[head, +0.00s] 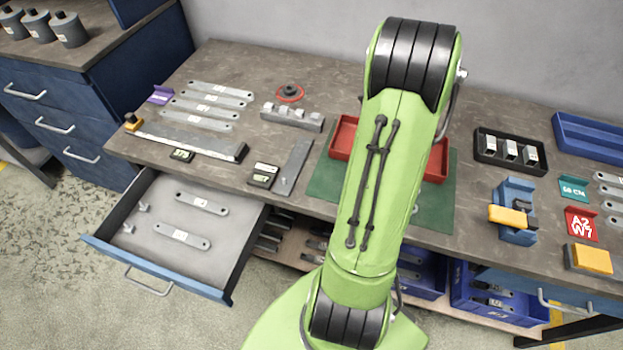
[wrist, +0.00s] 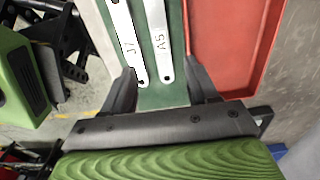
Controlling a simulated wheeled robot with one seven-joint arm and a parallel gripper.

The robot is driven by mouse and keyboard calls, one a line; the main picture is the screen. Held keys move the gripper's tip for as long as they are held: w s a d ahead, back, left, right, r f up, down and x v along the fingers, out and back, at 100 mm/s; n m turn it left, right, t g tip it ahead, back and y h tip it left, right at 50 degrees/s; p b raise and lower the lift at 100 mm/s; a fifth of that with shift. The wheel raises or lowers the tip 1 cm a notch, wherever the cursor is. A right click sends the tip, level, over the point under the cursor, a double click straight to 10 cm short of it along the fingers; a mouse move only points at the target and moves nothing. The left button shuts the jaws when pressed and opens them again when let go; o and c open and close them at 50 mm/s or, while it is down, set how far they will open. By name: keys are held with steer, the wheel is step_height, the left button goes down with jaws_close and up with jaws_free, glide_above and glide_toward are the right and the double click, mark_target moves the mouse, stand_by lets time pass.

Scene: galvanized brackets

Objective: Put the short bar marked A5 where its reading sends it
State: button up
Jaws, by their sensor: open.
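The short bar marked A5 (wrist: 157,52) is a light grey galvanized bar with a hole at its near end, in the wrist view. A similar bar (wrist: 126,50), whose mark looks like J7, lies just left of it. Both are over the green mat (wrist: 177,92), left of the red tray (wrist: 222,60). My gripper (wrist: 160,68) is open, its fingers spread on either side of both bars' near ends. I cannot tell its height above them. In the head view my arm hides the gripper, both bars and the middle of the red tray (head: 342,140).
An open drawer (head: 165,262) at lower left holds two bars and small fittings. Several bars (head: 205,103) lie at back left. A black tray (head: 485,150), a blue fixture (head: 516,192), a teal card (head: 573,189) and a red A2 W7 card (head: 581,224) stand at right.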

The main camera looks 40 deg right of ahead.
steer(key=w+a+r+n+t, duration=0.2)
steer(key=w+a+r+n, duration=0.65)
steer(key=a, duration=0.45)
steer(key=s+a+r+n+t+h, duration=0.1)
steer(key=a+r+n, duration=0.2)
steer(key=a+n, duration=0.25)
steer(key=a+r+n, duration=0.3)
steer(key=a+n, duration=0.1)
steer(key=a, duration=0.3)
steer(key=s+a+n+t+y, duration=0.1)
steer(key=s+a+n+t, duration=0.1)
steer(key=s+a+n, duration=0.6)
steer(key=a+n, duration=0.3)
steer(key=n, duration=0.1)
steer(key=shift+r+t, duration=0.15)
steer(key=shift+t, duration=0.15)
steer(key=shift+c, duration=0.4)
